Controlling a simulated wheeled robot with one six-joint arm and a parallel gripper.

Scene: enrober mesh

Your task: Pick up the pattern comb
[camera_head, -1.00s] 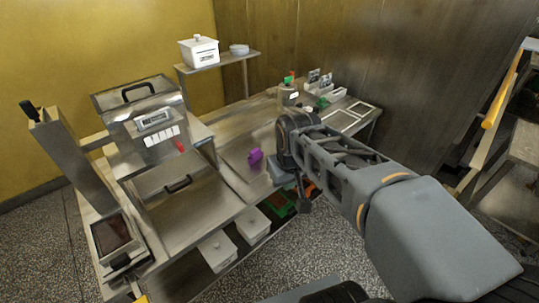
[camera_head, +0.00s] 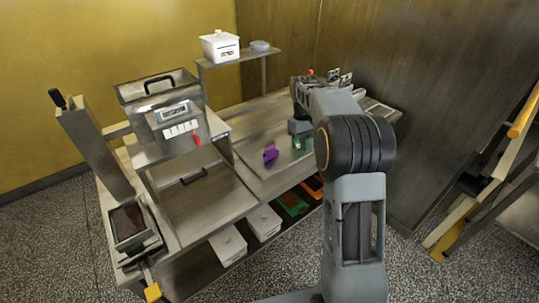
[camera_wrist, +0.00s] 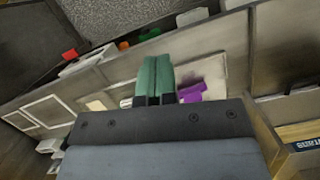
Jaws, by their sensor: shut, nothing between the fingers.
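A small purple piece (camera_head: 270,153), which may be the pattern comb, sits on the steel worktop (camera_head: 254,184). My gripper (camera_head: 302,148) hangs over the worktop, to the right of the purple piece. In the wrist view its green fingers (camera_wrist: 155,62) are closed together with nothing between them. I cannot tell how high the fingertips are above the surface.
A steel machine (camera_head: 170,115) with a lid stands left of the worktop. A shelf (camera_head: 240,60) behind holds a white box (camera_head: 220,46). White bins (camera_head: 228,246) and green and orange trays (camera_head: 291,203) sit below. A wooden wall closes the right back.

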